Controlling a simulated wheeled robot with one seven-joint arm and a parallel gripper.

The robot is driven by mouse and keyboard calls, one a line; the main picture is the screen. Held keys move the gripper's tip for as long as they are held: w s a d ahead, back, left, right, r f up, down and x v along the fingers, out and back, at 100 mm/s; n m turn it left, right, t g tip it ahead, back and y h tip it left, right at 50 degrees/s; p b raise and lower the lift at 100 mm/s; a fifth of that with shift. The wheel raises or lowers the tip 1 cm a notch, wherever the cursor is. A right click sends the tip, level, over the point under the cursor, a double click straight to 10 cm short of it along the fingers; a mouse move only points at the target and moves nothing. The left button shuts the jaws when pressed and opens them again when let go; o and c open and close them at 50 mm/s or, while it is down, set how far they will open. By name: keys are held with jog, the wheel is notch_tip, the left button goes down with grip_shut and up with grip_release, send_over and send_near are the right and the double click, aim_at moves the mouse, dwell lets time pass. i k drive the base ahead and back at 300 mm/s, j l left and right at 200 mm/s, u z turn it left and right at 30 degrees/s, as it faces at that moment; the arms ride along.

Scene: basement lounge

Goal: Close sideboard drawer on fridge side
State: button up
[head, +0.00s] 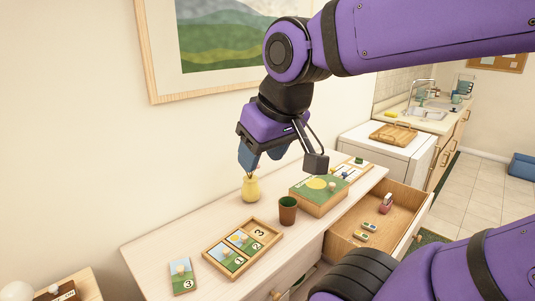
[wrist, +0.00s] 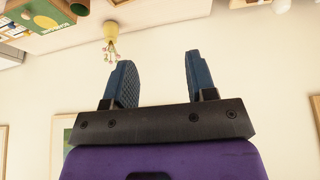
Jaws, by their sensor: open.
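The pale wooden sideboard (head: 160,250) stands along the wall in the head view. Its right drawer (head: 413,200), on the side of the white appliance, is pulled out. Inside it lie small green-and-white items (head: 368,226) and a pink-red item (head: 386,203). The left drawer front is partly hidden by my arm; a knob (head: 276,294) shows there. My gripper (head: 262,162) is open and empty, above the sideboard top near the wall, left of and higher than the open drawer. Its two blue fingers show apart in the wrist view (wrist: 157,68).
On the sideboard top are a yellow vase (head: 251,190), a dark cup (head: 287,211), a green box (head: 318,195), a wooden tray (head: 205,250) with picture cards and a loose card (head: 181,278). A white appliance (head: 405,158) stands beyond the drawer.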

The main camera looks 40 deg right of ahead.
aim_at(395, 233)
jog(key=k+l+z, duration=0.1)
jog(key=k, duration=0.25)
jog(key=k+l, duration=0.1)
jog(key=k, duration=0.25)
jog(key=z, duration=1.85)
